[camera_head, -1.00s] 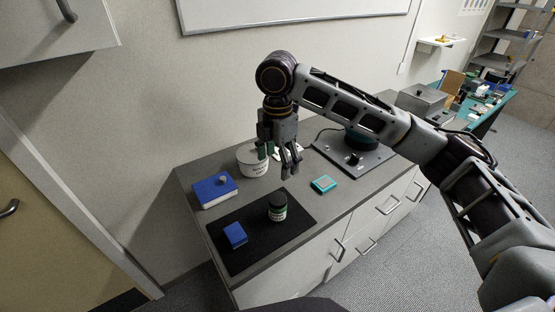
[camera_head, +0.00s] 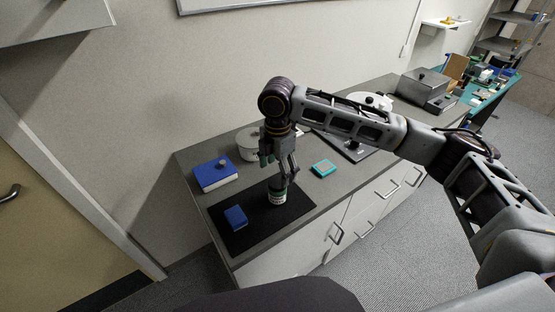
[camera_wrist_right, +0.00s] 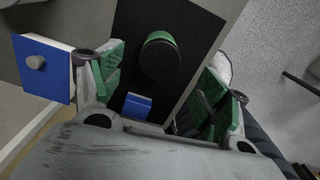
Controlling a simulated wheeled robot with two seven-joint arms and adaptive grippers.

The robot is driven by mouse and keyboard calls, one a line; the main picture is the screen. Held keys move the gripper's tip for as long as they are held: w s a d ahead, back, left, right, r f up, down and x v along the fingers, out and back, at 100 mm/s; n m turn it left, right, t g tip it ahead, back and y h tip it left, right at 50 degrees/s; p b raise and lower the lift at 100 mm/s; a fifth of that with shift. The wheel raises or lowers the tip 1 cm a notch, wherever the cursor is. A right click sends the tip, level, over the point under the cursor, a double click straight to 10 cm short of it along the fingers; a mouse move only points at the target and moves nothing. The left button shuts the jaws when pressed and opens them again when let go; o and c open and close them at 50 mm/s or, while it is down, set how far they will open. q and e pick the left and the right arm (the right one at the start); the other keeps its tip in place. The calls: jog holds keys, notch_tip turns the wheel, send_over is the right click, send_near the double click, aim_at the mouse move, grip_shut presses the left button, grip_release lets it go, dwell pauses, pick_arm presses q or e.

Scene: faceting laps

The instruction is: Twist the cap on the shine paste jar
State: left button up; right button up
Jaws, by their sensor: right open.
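The shine paste jar (camera_head: 278,198) stands upright on the black mat (camera_head: 258,233). It has a dark cap, a green band and a white label. In the right wrist view the round dark cap (camera_wrist_right: 159,60) shows beyond the green-padded fingers of my right gripper (camera_wrist_right: 162,90), which are spread wide and empty. The cap lies roughly between them, farther off, with no contact visible. My left gripper is not in view.
A small blue block (camera_head: 236,216) lies on the mat left of the jar. A blue box with a grey knob (camera_head: 213,176) and a white tub (camera_head: 246,143) stand behind. A teal square piece (camera_head: 322,168) lies to the right, before a dark machine plate (camera_head: 355,147).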

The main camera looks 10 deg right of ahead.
aim_at(277, 182)
jog(key=shift+f, duration=2.2)
jog(key=shift+c, duration=0.2)
jog(key=c, duration=1)
jog(key=shift+c, duration=0.3)
pick_arm(q)
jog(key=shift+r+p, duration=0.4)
jog(key=shift+p, duration=0.05)
pick_arm(e)
jog(key=shift+m, duration=0.3)
jog(key=shift+m+p, duration=0.3)
jog(key=shift+p, duration=0.2)
jog(key=shift+m+p, duration=0.7)
jog(key=shift+p, duration=0.4)
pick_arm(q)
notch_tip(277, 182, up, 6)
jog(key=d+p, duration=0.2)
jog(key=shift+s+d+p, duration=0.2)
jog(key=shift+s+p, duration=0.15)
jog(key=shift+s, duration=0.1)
pick_arm(e)
jog(key=shift+m, duration=0.9)
